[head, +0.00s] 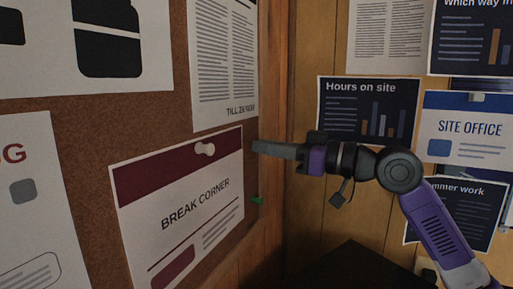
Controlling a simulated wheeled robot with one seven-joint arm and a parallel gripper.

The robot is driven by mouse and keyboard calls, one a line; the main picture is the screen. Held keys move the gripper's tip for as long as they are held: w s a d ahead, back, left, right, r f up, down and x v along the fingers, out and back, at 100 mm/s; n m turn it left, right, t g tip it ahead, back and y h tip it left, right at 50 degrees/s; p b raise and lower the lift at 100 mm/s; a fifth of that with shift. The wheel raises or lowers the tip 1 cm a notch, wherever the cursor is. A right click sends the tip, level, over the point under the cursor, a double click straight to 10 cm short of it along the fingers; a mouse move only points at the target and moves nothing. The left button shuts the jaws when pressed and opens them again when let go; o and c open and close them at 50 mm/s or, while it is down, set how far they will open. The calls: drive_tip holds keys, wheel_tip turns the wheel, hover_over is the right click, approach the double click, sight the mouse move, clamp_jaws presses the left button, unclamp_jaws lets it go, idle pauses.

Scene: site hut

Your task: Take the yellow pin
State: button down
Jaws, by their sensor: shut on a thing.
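No yellow pin shows anywhere in the head view. My gripper (257,147) reaches in from the right, its dark fingers pointing left at the right edge of the cork board (95,128). The fingers look closed together on a small thing that is hidden between them, so I cannot tell what it is. The fingertips are just right of the "Break corner" sheet (185,205) in the picture. I cannot tell whether they touch the board.
A white pin (205,149) holds the "Break corner" sheet. A small green pin (257,200) sits at the board's right edge, below my gripper. The "Hours on site" poster (345,92) and "Site office" sheet (468,127) hang on the wood wall behind my arm.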

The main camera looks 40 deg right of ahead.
drive_tip(key=b+v, duration=0.1)
drive_tip(key=v, duration=0.3)
drive_tip(key=shift+b, duration=0.35)
idle(0.4)
idle(0.4)
drive_tip(key=shift+s+d+r, duration=0.25)
drive_tip(key=shift+s+r, duration=0.2)
drive_tip(key=shift+s, duration=0.3)
drive_tip(key=shift+s+d+r, duration=0.3)
drive_tip(key=shift+s+r, duration=0.15)
drive_tip(key=shift+s, duration=0.35)
drive_tip(key=shift+s+d+r, duration=0.25)
drive_tip(key=shift+s+r, duration=0.2)
drive_tip(key=shift+s, duration=0.3)
